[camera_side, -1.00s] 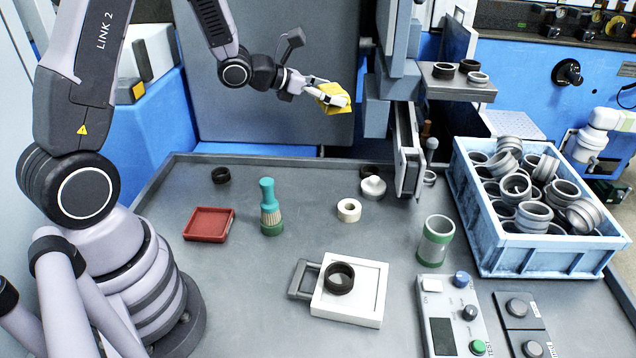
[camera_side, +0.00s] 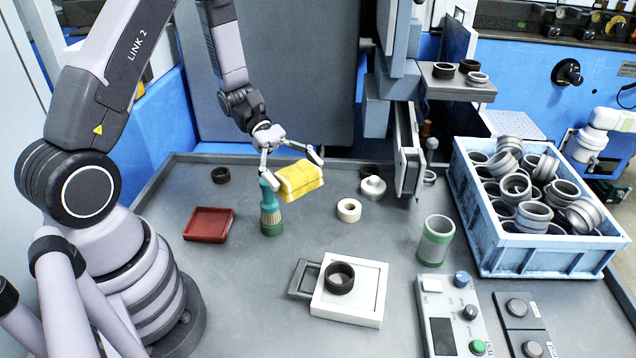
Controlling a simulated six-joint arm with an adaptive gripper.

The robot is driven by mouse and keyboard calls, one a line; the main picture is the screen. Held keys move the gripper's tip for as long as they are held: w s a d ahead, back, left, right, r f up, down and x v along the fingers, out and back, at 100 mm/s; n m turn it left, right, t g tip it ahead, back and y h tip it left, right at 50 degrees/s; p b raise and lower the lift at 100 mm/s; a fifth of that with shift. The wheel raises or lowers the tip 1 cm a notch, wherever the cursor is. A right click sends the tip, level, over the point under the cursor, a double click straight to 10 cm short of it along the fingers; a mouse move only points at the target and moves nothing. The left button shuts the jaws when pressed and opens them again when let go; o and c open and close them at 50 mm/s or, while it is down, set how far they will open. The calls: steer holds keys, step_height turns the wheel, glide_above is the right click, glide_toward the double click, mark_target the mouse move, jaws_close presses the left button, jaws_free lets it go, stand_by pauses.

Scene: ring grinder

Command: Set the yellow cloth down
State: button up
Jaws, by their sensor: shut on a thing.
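The yellow cloth (camera_side: 299,180) is a folded, soft-looking block in the middle left of the side view. My gripper (camera_side: 292,170) points down with a finger at each side of the cloth and is shut on it. The cloth appears held above the grey table (camera_side: 240,310), close to the teal-handled brush (camera_side: 270,215). In the picture its left end overlaps the brush's upper part; I cannot tell whether they touch.
A red tray (camera_side: 209,224) lies left of the brush. A white tape roll (camera_side: 349,210) and a pale round part (camera_side: 373,188) lie to the right. A white plate with a dark ring (camera_side: 339,278) is in front. A blue crate of rings (camera_side: 545,262) stands at right.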

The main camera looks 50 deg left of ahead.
steer(key=s+a+f+m+g+y, duration=0.4)
steer(key=s+a+m+g, duration=0.3)
steer(key=s+m+g, duration=0.3)
steer(key=s+a+f+m+g+y, duration=0.1)
steer(key=s+a+m+g+y, duration=0.1)
steer(key=s+a+m+y, duration=0.3)
steer(key=s+a+f+m+g+y, duration=0.1)
steer(key=s+a+m+g+y, duration=0.1)
steer(key=a+y, duration=0.35)
steer(key=m+t+y, duration=0.4)
steer(key=m+y, duration=0.5)
steer(key=m, duration=0.1)
glide_above(189, 177)
steer(key=f, duration=1.1)
steer(key=shift+s+d+f, duration=0.15)
steer(key=shift+s+d, duration=0.05)
steer(key=shift+d, duration=0.1)
steer(key=shift+w+a+f, duration=0.1)
steer(key=shift+a+f, duration=0.05)
steer(key=shift+f, duration=0.05)
steer(key=shift+w+a+f, duration=0.15)
steer(key=shift+f, duration=1.6)
